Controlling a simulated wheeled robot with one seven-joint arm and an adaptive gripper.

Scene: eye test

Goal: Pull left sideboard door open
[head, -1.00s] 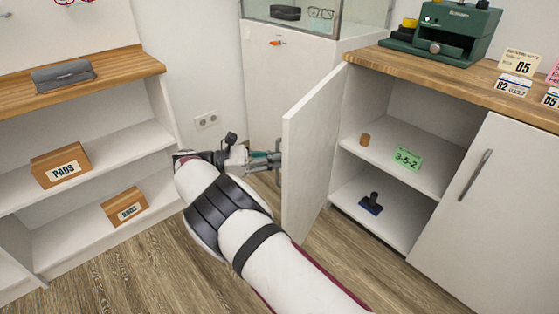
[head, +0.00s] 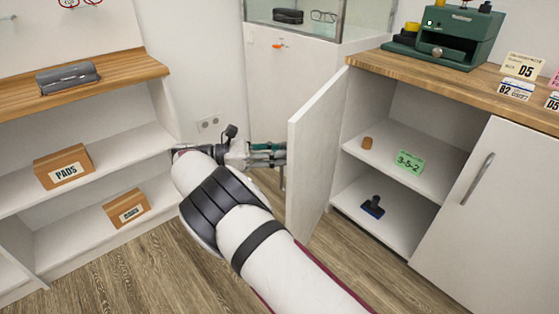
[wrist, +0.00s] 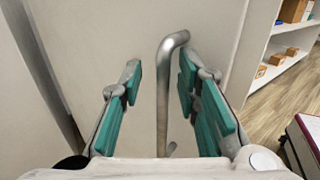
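The left sideboard door (head: 317,155) stands wide open, swung out toward the left, with its edge facing me. Its metal bar handle (wrist: 163,95) shows upright in the wrist view, on the door's outer face. My gripper (head: 279,154) is at that outer face, left of the door in the head view. In the wrist view its teal-padded fingers are spread on both sides of the handle, with gaps between pads and bar; the bar is nearer the right finger. In the head view the door hides most of the handle.
The open sideboard compartment shows a cork-like piece (head: 367,143), a green card (head: 408,161) and a dark blue brush-like tool (head: 373,206). The right door (head: 500,200) is shut. A white shelf unit with boxes (head: 64,167) stands left; a glass-topped cabinet (head: 285,80) stands behind. Floor is clear between.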

